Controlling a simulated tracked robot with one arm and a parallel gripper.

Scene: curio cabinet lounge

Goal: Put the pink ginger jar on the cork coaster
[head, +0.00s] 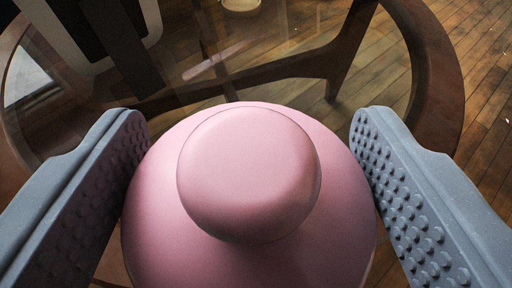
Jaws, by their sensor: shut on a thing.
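The pink ginger jar (248,180) fills the lower middle of the head view, seen from above with its rounded lid toward me. My gripper (250,118) is shut on the jar, with one grey studded finger on each side of its body. The jar's lower part and base are hidden beneath its shoulders, so I cannot tell what is under it. I cannot make out the cork coaster in this view.
A glass-topped table with a dark curved wooden rim (440,70) lies beyond the jar. Its wooden frame and the plank floor (390,75) show through the glass. A small cream object (240,5) is cut off at the top edge.

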